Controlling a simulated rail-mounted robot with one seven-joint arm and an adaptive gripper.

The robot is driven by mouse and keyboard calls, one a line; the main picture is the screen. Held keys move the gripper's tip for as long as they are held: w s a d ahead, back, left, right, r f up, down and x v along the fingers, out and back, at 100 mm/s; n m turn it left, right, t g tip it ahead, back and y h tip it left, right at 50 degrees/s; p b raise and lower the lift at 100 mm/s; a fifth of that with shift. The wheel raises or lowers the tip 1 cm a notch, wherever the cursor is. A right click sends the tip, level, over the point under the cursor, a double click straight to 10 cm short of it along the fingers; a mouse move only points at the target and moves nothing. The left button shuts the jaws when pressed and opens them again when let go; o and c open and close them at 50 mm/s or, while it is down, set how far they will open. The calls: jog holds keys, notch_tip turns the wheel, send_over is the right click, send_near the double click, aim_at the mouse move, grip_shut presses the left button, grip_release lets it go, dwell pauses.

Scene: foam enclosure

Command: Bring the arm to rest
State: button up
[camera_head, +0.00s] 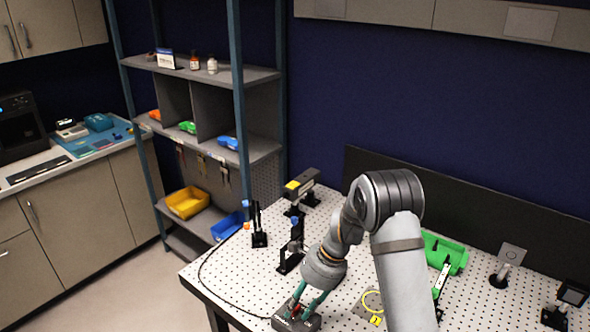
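My arm reaches in from the lower right over a white perforated table (215,268) and bends down to the left. My gripper (303,303), with teal fingers, points down near the table's front edge. Its fingertips are at a small dark grey block (309,323) with a red part on it. The fingers look a little apart, but the tips are too small to tell whether they touch or hold the red part.
Black optical mounts (259,228) and a yellow-topped device (301,184) stand behind the gripper. A green bin (445,252) and a post mount (505,268) are right of my arm. A black cable (207,282) runs along the left edge. Shelves (215,80) stand behind left.

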jog(key=m, duration=0.1)
jog(key=m+t+b, duration=0.1)
jog(key=m, duration=0.2)
jog(key=shift+s+a+f+m+t, duration=0.1)
jog(key=shift+s+m+t, duration=0.2)
jog(key=shift+t, duration=0.1)
jog(key=m+t+b, duration=0.1)
jog(key=m, duration=0.3)
jog(key=shift+w+a+h, duration=0.1)
jog(key=shift+h, duration=0.3)
jog(key=shift+r+t+p, duration=0.3)
jog(key=shift+r+p, duration=0.1)
jog(key=shift+r, duration=0.4)
jog(key=shift+p+v, duration=0.35)
jog(key=shift+v, duration=0.6)
jog(key=shift+f, duration=0.15)
